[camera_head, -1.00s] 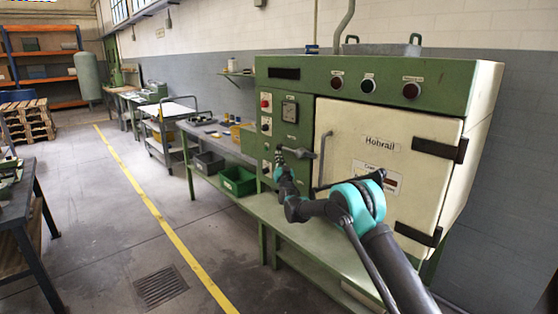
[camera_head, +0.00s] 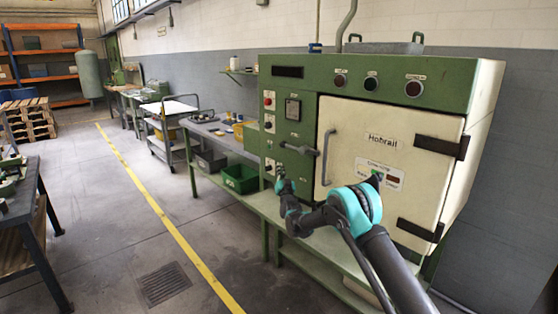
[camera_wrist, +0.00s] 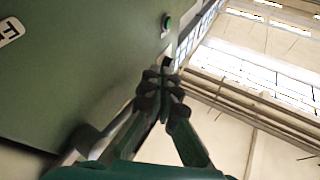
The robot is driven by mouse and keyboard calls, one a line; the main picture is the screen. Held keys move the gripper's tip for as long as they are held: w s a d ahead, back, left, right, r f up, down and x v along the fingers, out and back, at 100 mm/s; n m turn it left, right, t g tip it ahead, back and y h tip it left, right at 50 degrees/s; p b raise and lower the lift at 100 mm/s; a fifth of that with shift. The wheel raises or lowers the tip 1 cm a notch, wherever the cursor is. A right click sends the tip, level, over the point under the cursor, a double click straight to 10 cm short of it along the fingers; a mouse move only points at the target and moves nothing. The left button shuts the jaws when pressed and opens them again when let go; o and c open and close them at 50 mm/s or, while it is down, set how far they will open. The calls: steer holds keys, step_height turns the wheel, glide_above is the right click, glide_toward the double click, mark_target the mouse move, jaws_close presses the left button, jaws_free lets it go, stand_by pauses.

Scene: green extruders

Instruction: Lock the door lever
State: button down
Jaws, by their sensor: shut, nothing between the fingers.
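The door lever (camera_head: 300,148) is a grey handle on the green front panel, just left of the cream cabinet door (camera_head: 350,135). It lies nearly level, its right end close to the door edge. The door is closed. My gripper (camera_head: 279,176) is shut and empty, just below and left of the lever, apparently apart from it. In the wrist view my gripper's dark fingertips (camera_wrist: 164,86) are together in front of the green panel. A blurred grey bar (camera_wrist: 95,138) lies left of the fingers; it may be the lever, but I cannot tell.
The door's vertical grab handle (camera_head: 326,155) stands out right of the lever. Buttons and a gauge (camera_head: 293,109) sit above it. A green bench (camera_head: 255,203) runs below, with a green bin (camera_head: 240,179) at left. The aisle floor is clear.

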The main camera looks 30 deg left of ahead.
steer(key=s+f, duration=0.4)
steer(key=f, duration=0.1)
steer(key=shift+d+f, duration=0.3)
steer(key=shift+d, duration=0.05)
